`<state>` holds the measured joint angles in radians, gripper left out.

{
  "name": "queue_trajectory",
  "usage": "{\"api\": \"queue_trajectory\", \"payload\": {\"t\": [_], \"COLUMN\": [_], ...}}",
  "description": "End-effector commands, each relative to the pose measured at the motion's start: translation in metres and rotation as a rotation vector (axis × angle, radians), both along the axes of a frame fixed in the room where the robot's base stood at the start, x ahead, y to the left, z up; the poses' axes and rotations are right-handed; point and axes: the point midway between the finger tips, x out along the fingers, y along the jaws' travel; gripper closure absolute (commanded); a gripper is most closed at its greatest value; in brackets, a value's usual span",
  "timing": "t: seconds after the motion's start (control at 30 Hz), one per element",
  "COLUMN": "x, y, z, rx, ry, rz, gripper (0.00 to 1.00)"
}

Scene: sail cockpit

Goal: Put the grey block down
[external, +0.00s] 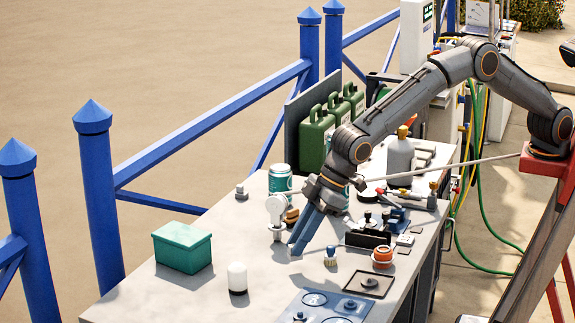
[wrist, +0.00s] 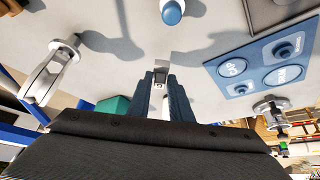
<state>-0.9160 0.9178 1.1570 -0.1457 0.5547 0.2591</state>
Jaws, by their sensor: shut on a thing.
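My gripper (external: 297,246) points down over the bare front part of the grey table (external: 222,240), its blue fingers low near the surface. In the wrist view my gripper (wrist: 161,84) is shut on a small light grey block (wrist: 161,71), which sits between the fingertips. A shadow lies on the table close beside the block. I cannot tell whether the block touches the table. In the external view the fingers mostly hide the block.
A green box (external: 182,247) and white cylinder (external: 237,278) are left. A blue panel (external: 325,308) lies in front.

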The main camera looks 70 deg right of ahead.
Motion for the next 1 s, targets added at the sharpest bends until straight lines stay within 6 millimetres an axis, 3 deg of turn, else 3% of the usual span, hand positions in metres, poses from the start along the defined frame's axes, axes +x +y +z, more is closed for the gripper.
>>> {"api": "queue_trajectory", "payload": {"t": [0.2, 0.6, 0.63, 0.7, 1.0], "x": [0.000, 0.000, 0.000, 0.000, 0.000], "y": [-0.001, 0.000, 0.000, 0.000, 0.000], "z": [-0.027, -0.034, -0.033, -0.033, -0.032], "rx": [-0.002, -0.001, -0.001, -0.001, -0.001], "ry": [0.001, 0.000, 0.000, 0.000, 0.000], "rz": [0.000, 0.001, 0.001, 0.001, 0.001], "gripper": [1.00, 1.00, 0.76, 0.65, 0.63]}}
